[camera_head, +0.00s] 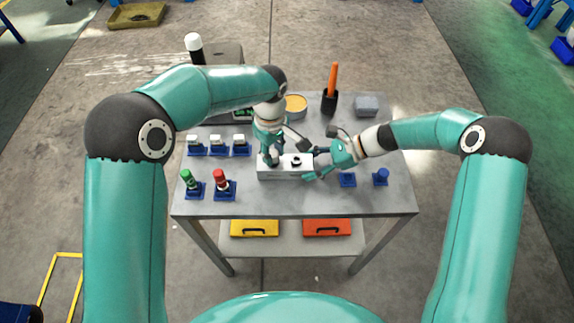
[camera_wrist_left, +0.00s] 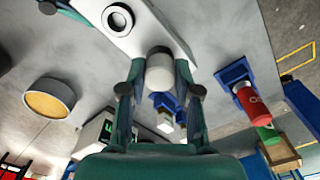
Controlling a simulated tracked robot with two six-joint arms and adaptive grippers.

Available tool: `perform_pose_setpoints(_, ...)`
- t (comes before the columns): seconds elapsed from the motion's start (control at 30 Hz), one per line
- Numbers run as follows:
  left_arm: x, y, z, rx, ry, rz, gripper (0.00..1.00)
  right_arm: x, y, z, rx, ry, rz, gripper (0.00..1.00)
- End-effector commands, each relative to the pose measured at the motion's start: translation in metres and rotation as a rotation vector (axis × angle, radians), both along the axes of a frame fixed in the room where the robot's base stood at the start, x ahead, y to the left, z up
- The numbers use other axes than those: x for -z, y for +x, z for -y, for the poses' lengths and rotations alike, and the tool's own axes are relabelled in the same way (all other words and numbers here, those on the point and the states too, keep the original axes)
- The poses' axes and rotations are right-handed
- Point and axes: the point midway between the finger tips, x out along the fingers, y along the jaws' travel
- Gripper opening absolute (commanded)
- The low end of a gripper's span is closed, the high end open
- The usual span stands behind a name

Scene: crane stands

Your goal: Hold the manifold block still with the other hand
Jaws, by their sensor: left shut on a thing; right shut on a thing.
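The white manifold block (camera_head: 285,174) lies on the grey table, with a dark round port (camera_head: 296,162) on its top. It also shows in the left wrist view (camera_wrist_left: 160,30). My left gripper (camera_head: 271,155) points down over the block's left half. It is shut on a pale grey-white cylindrical part (camera_wrist_left: 160,74), which overlaps the block in the left wrist view; whether it is seated in the block cannot be told. My right gripper (camera_head: 312,163) comes in from the right and is shut on the block's right end. The fingers hide part of that end.
Three white-topped parts in blue stands (camera_head: 217,147) stand at left. A green part (camera_head: 188,180) and a red part (camera_head: 220,182) stand in front of them. Blue holders (camera_head: 347,180) are at right. An orange-handled tool (camera_head: 333,85) and a round yellow-topped tin (camera_head: 295,104) stand behind.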

Motion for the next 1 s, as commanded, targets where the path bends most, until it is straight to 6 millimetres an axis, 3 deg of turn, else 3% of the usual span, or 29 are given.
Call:
perform_pose_setpoints(0.33, -0.0027, 0.0022, -0.0011, -0.029, 0.000, 0.007, 0.00, 0.0014, -0.0004, 0.0012, 0.000, -0.004, 0.000, 0.10)
perform_pose_setpoints(0.7, -0.0030, 0.0023, -0.0013, -0.427, 0.000, 0.007, 0.00, 0.0015, -0.0004, 0.0013, 0.000, -0.004, 0.000, 0.10)
perform_pose_setpoints(1.0, -0.0031, 0.0022, -0.0014, -0.461, 0.000, 0.007, 0.00, 0.0016, -0.0004, 0.0014, 0.000, -0.004, 0.000, 0.10)
